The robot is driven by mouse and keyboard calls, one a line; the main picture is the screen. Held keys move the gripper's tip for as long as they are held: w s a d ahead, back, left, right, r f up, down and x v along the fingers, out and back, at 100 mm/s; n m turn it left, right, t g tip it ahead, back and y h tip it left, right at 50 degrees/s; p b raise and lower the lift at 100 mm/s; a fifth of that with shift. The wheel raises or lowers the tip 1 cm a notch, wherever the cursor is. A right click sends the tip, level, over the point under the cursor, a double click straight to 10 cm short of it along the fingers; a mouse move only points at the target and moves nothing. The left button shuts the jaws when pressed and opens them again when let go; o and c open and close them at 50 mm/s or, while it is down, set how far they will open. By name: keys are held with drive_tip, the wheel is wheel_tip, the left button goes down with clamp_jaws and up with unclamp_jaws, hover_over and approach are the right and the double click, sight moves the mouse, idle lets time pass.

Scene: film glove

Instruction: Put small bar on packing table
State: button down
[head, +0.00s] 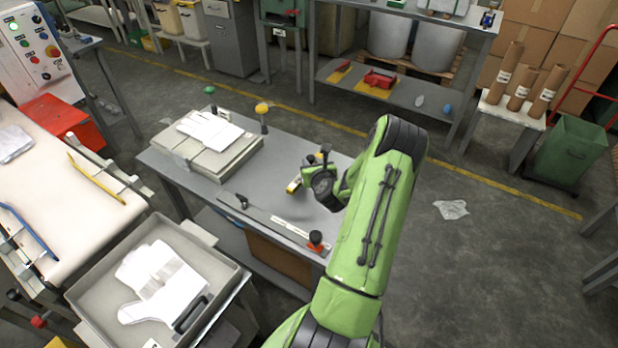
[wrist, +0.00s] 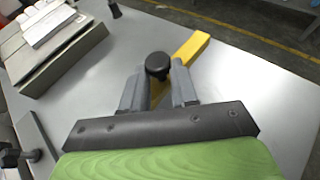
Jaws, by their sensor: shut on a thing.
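The small bar is yellow with a round black knob; its yellow end (wrist: 192,47) shows beyond my gripper (wrist: 158,78) in the wrist view. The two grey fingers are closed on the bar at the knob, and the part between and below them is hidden. I cannot tell whether the bar touches the tabletop.
A stack of grey boards with white sheets (head: 210,128) covers the table's left part. A long bar with a red-and-black knob (head: 316,240) lies along the front edge. A yellow-topped post (head: 263,108) stands at the back. A tray (head: 90,302) with white gloves is front left.

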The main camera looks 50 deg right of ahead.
wheel_tip(320, 180, down, 4)
drive_tip(key=shift+b, duration=0.85)
drive_tip(key=shift+r, duration=0.15)
